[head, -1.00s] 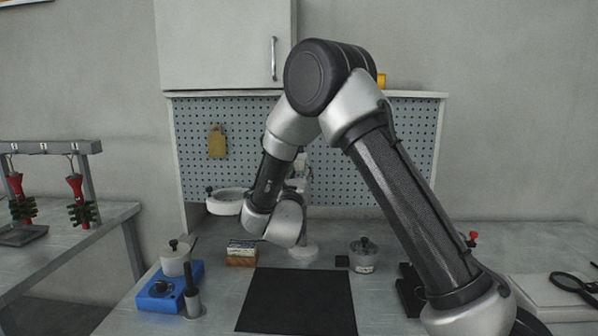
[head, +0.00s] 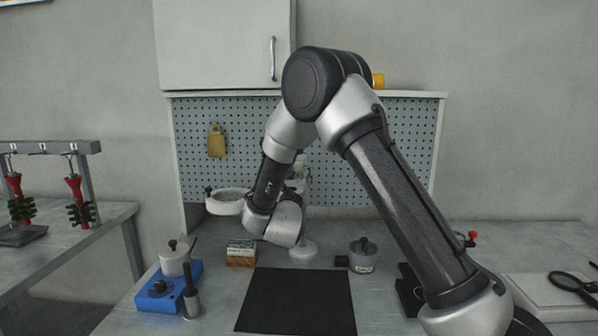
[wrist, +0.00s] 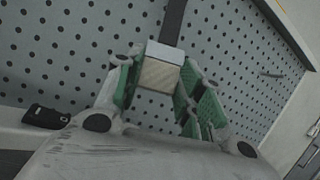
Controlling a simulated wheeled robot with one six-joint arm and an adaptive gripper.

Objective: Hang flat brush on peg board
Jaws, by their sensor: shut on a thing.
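The flat brush (wrist: 160,74) is in my gripper (wrist: 163,82) in the wrist view. It has a pale bristle block, a light grey ferrule and a dark handle that points up and away in the picture. The green-padded fingers stand on either side of it, and my gripper is shut on it. The peg board (head: 345,150) is grey with many holes, on the back wall of the bench; it fills the background of the wrist view (wrist: 60,45). In the head view my arm hides the gripper and brush.
A yellow tag-like item (head: 216,142) hangs on the board's left. Below are a white ring-shaped holder (head: 228,207), a small block holder (head: 241,258), a grey lidded pot (head: 362,262) and a blue heater (head: 160,295). The dark mat (head: 297,302) is clear.

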